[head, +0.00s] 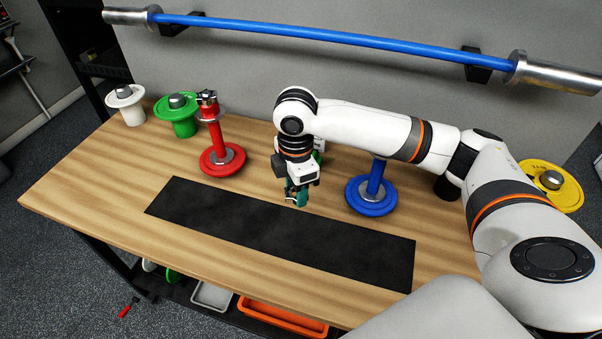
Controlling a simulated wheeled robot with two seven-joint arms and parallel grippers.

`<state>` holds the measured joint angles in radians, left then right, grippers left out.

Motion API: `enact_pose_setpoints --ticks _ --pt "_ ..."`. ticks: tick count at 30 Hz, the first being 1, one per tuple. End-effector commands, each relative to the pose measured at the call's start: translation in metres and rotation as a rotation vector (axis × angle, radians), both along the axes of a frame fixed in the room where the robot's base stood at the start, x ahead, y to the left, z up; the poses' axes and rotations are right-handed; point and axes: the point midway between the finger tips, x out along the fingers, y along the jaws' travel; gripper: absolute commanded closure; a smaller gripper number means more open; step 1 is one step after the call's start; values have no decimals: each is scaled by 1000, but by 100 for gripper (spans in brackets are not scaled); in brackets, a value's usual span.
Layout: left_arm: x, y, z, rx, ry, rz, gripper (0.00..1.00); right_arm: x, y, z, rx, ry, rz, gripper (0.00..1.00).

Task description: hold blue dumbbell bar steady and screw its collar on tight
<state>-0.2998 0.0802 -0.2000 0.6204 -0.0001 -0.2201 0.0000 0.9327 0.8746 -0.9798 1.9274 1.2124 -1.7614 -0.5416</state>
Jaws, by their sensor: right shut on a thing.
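The blue dumbbell (371,195) stands upright on the table on its blue plate, right of the middle. Its bar rises behind my right forearm, which hides its upper end. My right gripper (297,197) points down over the back edge of the black mat, left of the blue dumbbell and apart from it. Its teal fingers are shut on a small metallic piece, mostly hidden, which looks like a collar. My left gripper is not in view.
A red dumbbell (222,157) stands upright to the left. Green (176,118) and white (125,106) weights stand at the back left, a yellow one (549,186) at the right. The black mat (280,238) is bare. A blue barbell (330,38) hangs on the wall.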

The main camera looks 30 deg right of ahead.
Motion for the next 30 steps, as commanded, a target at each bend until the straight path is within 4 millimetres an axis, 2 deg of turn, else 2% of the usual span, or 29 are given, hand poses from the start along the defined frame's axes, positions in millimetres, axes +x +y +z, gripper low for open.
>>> enact_pose_setpoints --ticks 12,18,24,30 --pt "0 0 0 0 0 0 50 -49 34 7 10 4 -854 81" --pt "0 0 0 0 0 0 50 -70 45 9 11 7 -1205 81" --pt "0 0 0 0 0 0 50 -82 50 10 10 10 -1397 81" --pt "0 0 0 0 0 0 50 -84 51 11 9 10 -1441 81"
